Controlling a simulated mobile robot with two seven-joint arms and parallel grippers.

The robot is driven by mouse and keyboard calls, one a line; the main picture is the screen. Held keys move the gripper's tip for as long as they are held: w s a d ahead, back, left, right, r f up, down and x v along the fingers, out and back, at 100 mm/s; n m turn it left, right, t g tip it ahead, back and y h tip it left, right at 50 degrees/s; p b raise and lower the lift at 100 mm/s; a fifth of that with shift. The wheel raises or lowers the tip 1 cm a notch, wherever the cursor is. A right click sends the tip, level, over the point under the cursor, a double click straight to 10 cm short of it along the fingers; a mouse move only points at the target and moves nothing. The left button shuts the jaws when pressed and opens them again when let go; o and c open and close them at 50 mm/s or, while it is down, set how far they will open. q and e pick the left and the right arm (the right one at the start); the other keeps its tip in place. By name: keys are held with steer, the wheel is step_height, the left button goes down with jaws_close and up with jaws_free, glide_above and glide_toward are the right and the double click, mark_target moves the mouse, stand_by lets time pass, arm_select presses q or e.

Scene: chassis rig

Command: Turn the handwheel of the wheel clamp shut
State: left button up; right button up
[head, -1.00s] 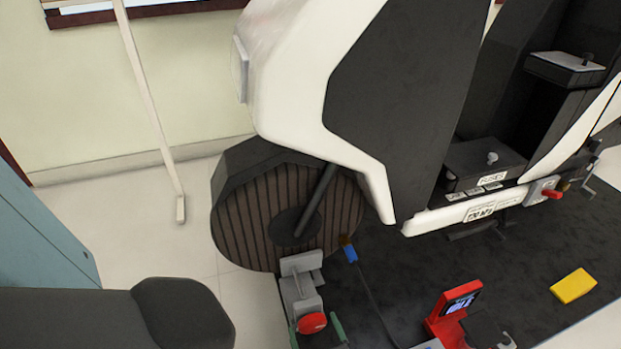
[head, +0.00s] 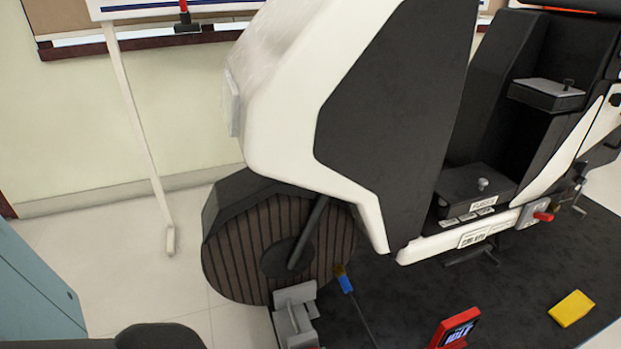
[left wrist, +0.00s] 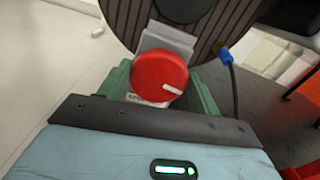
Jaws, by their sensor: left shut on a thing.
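The wheel clamp's red handwheel (left wrist: 160,77) fills the middle of the left wrist view, with a white mark pointing right and slightly down. The clamp's grey block (left wrist: 165,38) stands behind it against the brown ribbed vehicle wheel (left wrist: 112,12). In the head view only the clamp's grey upper part (head: 294,312) shows, at the foot of the vehicle wheel (head: 250,245); the handwheel is below the frame. My left gripper (left wrist: 160,82) is shut on the handwheel, with green fingers at its left and right sides. My right gripper is not in view.
A blue connector (head: 345,283) on a dark cable sits right of the clamp. A red device with a screen (head: 455,328) and a yellow block (head: 571,308) are on the dark mat (head: 510,290). The white-and-black vehicle body (head: 290,100) overhangs the clamp. Pale floor is open at left.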

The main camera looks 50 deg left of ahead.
arm_select(q)
steer(key=shift+w+f+m+p, duration=0.15)
steer(key=shift+m+p, duration=0.25)
steer(key=shift+m, duration=3.65)
steer(key=shift+w+f+m+p, duration=0.1)
steer(key=shift+m+p, duration=0.3)
steer(key=shift+m, duration=3.65)
steer(key=o, duration=1)
steer(key=shift+d, duration=0.15)
